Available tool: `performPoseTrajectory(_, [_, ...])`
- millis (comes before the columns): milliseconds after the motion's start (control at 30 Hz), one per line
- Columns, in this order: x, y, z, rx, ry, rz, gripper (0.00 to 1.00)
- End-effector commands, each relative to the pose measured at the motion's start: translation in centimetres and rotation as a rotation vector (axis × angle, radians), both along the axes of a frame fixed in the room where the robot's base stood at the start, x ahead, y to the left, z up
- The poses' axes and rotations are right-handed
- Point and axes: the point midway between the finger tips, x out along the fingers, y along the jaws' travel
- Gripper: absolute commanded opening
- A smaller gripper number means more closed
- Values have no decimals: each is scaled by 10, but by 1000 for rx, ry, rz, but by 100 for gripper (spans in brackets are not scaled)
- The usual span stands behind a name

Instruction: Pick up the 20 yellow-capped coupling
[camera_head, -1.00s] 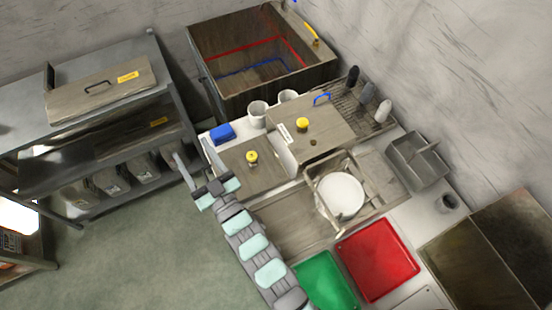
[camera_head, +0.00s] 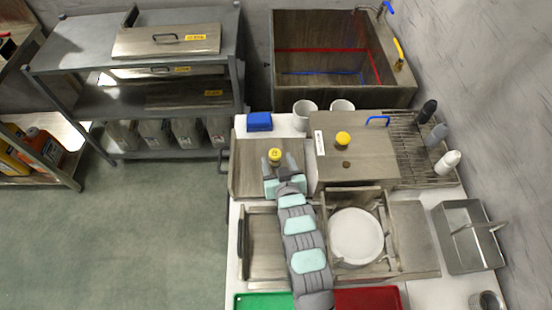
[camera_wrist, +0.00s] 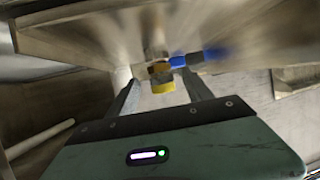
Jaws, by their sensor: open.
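Two yellow caps show in the head view. One yellow-capped coupling (camera_head: 275,155) stands on a brown-grey panel at the left of the counter. Another yellow cap (camera_head: 343,138) sits on the raised metal box to its right. No number is legible on either. My gripper (camera_head: 282,163) is open and close to the left coupling, at its near side.
The raised metal box (camera_head: 365,165) stands right of the gripper. A blue block (camera_head: 259,121) and two white cups are behind. A rack with white plates (camera_head: 356,236) is at the near right. In the wrist view, a blue piece (camera_wrist: 190,60) shows beside the cap, blurred.

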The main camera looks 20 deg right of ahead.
Motion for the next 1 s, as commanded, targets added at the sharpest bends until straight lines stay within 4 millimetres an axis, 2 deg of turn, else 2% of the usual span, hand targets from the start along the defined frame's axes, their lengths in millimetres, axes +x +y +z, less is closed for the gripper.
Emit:
performPoseTrajectory(233, [18,-2,-7,1,1,1,59])
performPoseTrajectory(500, [51,-7,-19,0,0,1,59])
performPoseTrajectory(767, [55,-8,-21,0,0,0,59])
performPoseTrajectory(1000, [55,-8,-21,0,0,0,41])
